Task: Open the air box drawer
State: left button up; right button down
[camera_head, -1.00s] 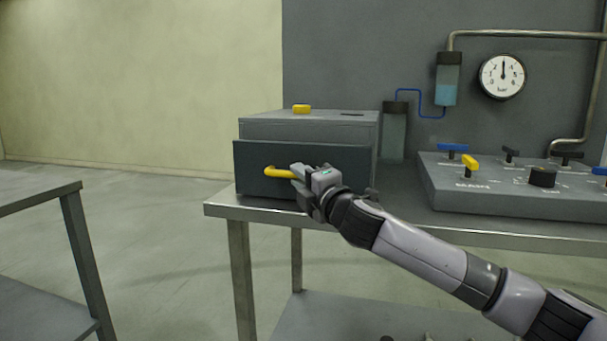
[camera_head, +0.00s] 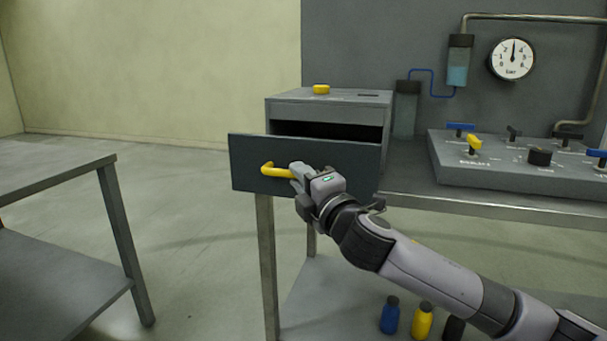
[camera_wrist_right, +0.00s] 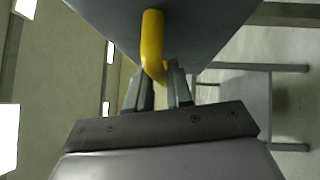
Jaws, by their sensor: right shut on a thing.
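The air box (camera_head: 330,106) is a grey box on the bench with a yellow knob (camera_head: 321,89) on top. Its drawer (camera_head: 345,165) has a dark front and stands pulled out, with a dark gap between the front and the box. A yellow handle (camera_head: 270,170) sits on the drawer front. My right gripper (camera_head: 296,173) is shut on the handle's right part. In the right wrist view the yellow handle (camera_wrist_right: 152,45) runs down between the gripper's fingers (camera_wrist_right: 160,85). The drawer's inside is hidden behind its front. My left gripper is not in view.
A control panel (camera_head: 520,165) with valve levers stands on the bench at right, below a pressure gauge (camera_head: 512,59). Bottles, one blue (camera_head: 390,314) and one yellow (camera_head: 422,320), stand on the lower shelf. Another table (camera_head: 60,185) is at left. Floor between is clear.

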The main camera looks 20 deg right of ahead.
jog(key=c, duration=1.1)
grip_release()
jog(key=v, duration=0.7)
